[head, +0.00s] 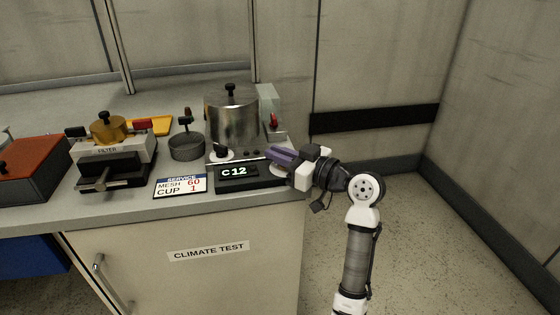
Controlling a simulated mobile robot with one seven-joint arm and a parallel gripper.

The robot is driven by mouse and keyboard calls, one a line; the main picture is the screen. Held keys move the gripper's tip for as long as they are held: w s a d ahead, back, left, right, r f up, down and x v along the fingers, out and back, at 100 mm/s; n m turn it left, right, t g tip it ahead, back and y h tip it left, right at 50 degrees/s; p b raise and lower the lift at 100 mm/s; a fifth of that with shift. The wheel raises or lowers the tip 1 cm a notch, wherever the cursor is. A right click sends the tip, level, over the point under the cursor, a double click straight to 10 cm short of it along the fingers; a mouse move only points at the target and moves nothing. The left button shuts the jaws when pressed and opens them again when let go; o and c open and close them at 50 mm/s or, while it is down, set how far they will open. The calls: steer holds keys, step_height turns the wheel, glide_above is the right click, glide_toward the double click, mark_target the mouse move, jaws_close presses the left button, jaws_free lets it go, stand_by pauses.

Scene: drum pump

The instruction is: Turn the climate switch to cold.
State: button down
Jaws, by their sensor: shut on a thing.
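The climate test unit has a dark front with a lit display (236,171) that reads "C 12". A metal pot (232,118) with a black lid knob stands on it. A black knob on a white round dial (221,154) sits at the unit's left. My gripper (278,160), with purple fingers, reaches in from the right over the unit's right front corner. It is shut on a knob there, most likely the climate switch. The fingers hide that knob, so its pointing direction cannot be told. Part of a pale dial (277,171) shows below the fingers.
A mesh cup (186,147), a filter device (112,155) and a red-topped box (33,164) stand farther left. Open floor lies right of the counter (215,213).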

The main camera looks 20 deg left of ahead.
steer(key=shift+r+n+g, duration=0.1)
steer(key=shift+n+g, duration=0.2)
steer(key=shift+g, duration=0.1)
steer(key=c, duration=1.5)
jaws_free()
steer(key=shift+a, duration=0.1)
steer(key=d, duration=0.4)
steer(key=s+d+b, duration=0.1)
steer(key=d, duration=0.4)
steer(key=s+d+b, duration=0.1)
steer(key=d, duration=0.3)
steer(key=shift+s+d, duration=0.25)
steer(key=shift+d, duration=0.1)
